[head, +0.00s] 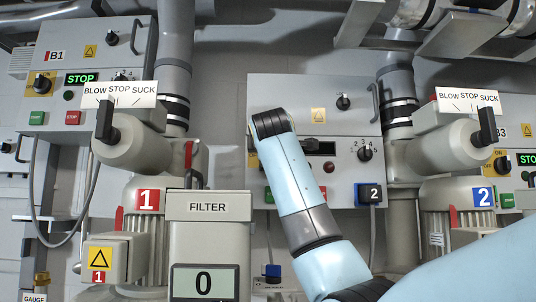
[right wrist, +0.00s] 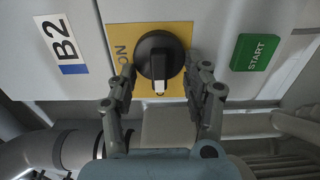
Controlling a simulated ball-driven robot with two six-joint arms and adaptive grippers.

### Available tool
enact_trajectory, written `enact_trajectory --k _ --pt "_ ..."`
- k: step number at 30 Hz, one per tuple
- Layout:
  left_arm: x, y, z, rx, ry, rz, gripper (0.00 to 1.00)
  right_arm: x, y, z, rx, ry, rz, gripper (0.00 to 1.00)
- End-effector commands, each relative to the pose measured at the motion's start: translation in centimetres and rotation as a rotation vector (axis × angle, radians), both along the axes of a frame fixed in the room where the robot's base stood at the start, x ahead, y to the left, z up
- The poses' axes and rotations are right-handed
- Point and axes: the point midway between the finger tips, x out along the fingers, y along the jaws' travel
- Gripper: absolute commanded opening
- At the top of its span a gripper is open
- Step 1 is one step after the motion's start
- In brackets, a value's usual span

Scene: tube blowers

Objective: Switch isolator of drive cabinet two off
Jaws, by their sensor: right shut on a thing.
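In the right wrist view, the isolator of cabinet B2 is a round black knob (right wrist: 159,56) with a white pointer mark, on a yellow plate (right wrist: 118,33). The pointer mark faces the picture's bottom, a quarter turn away from the word ON at the left. My right gripper (right wrist: 161,82) is shut on the knob, one finger on each side. In the head view, drive cabinet two (head: 343,192) stands in the middle. My right arm crosses it and hides the isolator and the gripper. The visible part of its display (head: 320,148) is dark. My left gripper is out of view.
A green START button (right wrist: 255,52) lies right of the isolator in the right wrist view. In the head view, cabinet B1 (head: 92,62) at left and cabinet B3 at right show lit STOP displays. A filter box (head: 207,235) and blower pipes stand in front.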

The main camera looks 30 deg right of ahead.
Motion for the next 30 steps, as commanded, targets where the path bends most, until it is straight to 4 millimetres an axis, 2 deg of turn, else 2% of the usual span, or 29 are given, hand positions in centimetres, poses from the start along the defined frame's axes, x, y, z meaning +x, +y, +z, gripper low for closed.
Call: enact_trajectory --k 8,9,14,23,26,30 --pt "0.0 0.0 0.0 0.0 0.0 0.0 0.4 0.0 0.0 0.1 -0.001 -0.002 0.001 0.17" --pt "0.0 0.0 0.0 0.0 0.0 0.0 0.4 0.0 0.0 0.1 -0.001 -0.002 0.001 0.51" --pt "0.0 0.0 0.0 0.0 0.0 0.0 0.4 0.0 0.0 0.1 -0.001 -0.002 0.0 0.72" --pt "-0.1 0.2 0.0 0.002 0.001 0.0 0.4 -0.1 0.1 0.0 0.0 -0.001 0.0 0.72" --pt "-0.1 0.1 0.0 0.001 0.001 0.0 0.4 -0.8 0.6 0.0 0.0 -0.001 0.001 0.72" --pt "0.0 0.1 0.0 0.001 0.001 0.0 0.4 -3.1 2.0 0.0 0.002 -0.003 0.003 0.72"
